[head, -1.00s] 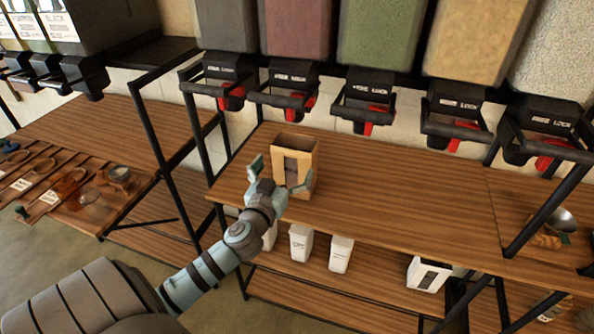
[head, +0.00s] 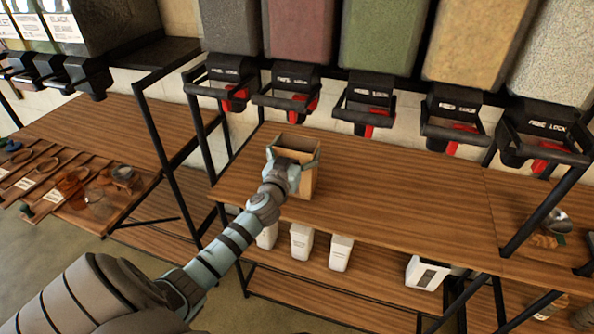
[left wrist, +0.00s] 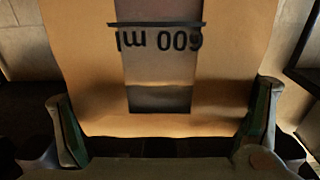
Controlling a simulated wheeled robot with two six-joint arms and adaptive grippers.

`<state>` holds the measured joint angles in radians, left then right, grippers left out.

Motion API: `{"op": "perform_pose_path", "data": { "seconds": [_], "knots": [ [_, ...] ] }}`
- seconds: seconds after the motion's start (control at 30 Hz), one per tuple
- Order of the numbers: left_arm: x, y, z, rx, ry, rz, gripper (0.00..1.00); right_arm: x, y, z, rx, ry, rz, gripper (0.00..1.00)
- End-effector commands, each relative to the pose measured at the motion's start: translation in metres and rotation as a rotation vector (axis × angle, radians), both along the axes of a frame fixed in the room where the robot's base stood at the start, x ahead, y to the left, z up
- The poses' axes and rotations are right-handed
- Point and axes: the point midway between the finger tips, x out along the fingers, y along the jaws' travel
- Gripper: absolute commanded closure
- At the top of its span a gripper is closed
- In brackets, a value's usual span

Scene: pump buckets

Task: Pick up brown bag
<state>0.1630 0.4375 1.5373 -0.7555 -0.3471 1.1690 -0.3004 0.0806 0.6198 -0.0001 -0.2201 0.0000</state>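The brown bag (head: 310,184) stands upright and open-topped on the wooden upper shelf. My left gripper (head: 292,160) is in front of it, hiding much of its front, with a finger toward each side. In the left wrist view, the bag (left wrist: 95,60) fills the middle and shows a grey-brown label reading "600 ml" upside down. The left gripper's fingers (left wrist: 162,125) are spread wide, one beside each side of the bag's edge. I cannot tell whether they touch it. My right gripper is not in view.
The upper shelf (head: 400,205) is clear to the bag's right. Dispensers with black and red spouts (head: 365,110) hang above the shelf's back. White containers (head: 301,242) stand on the shelf below. Black frame posts (head: 545,210) rise at the right.

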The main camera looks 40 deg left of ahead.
Motion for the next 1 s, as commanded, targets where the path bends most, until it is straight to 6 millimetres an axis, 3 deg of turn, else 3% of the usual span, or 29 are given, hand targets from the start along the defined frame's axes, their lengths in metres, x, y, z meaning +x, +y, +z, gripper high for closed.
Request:
{"op": "perform_pose_path", "data": {
  "seconds": [0.03, 0.2, 0.53, 0.9, 1.0],
  "knots": [
    [0.0, 0.0, 0.0, -0.001, -0.001, 0.0, 0.51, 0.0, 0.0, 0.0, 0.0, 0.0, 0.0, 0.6],
    [0.0, -0.001, 0.001, 0.0, -0.003, -0.002, 0.75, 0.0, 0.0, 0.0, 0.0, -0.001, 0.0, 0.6],
    [0.001, -0.001, 0.006, 0.0, -0.002, -0.002, 0.75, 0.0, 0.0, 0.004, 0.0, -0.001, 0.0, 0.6],
    [0.008, -0.011, 0.044, 0.0, -0.003, -0.02, 0.75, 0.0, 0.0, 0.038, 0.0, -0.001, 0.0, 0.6],
    [0.005, -0.021, 0.038, -0.002, -0.003, -0.028, 0.75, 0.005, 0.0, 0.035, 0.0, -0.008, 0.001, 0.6]
  ]
}}
